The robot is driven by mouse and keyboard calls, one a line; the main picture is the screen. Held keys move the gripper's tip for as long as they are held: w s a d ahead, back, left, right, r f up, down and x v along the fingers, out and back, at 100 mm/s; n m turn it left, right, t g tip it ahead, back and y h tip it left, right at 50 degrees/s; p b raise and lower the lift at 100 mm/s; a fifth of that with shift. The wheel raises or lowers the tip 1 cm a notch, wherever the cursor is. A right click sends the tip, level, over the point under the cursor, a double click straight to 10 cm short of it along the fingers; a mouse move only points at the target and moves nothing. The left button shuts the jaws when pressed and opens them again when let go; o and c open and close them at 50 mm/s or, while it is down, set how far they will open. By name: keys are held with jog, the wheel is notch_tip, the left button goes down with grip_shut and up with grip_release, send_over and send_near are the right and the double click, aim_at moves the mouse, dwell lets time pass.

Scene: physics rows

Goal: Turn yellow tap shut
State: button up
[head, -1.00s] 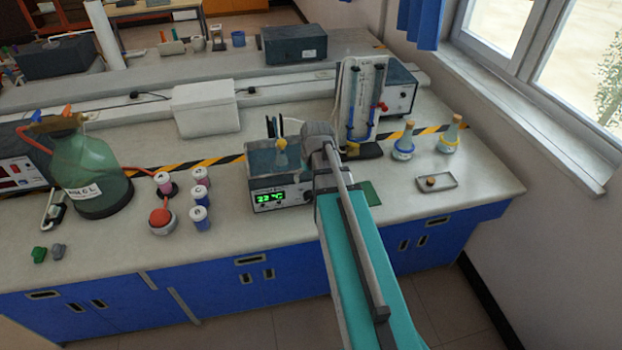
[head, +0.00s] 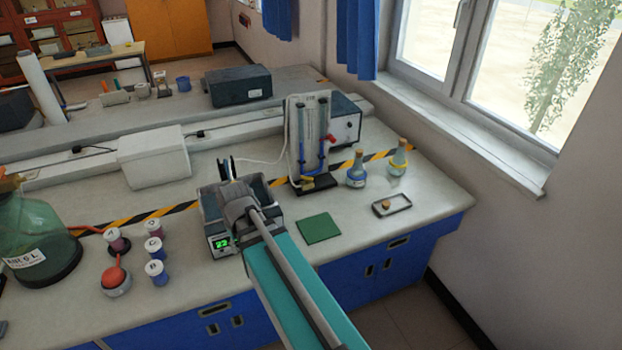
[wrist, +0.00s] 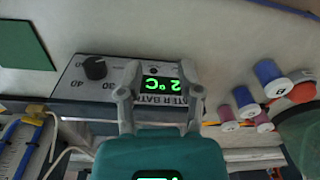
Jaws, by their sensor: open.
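A glass-tube stand (head: 307,140) stands on the bench behind and to the right of the water bath (head: 222,243). The yellow tap (head: 307,183) shows small and low on its front, above a dark base. Whether it is turned open or shut is too small to tell. My gripper (head: 238,202) is over the water bath, left of the stand and apart from it. In the wrist view my gripper (wrist: 160,93) has its two fingers spread with nothing between them, in front of the bath's green display. The stand (wrist: 20,145) shows in part at the lower left there.
A green mat (head: 318,228) lies in front. Lidded pots (head: 155,248) and a green bottle (head: 38,240) stand left.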

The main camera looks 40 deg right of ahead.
jog(key=s+a, duration=0.4)
jog(key=a, duration=0.1)
jog(key=shift+g, duration=0.4)
jog(key=shift+a, duration=0.1)
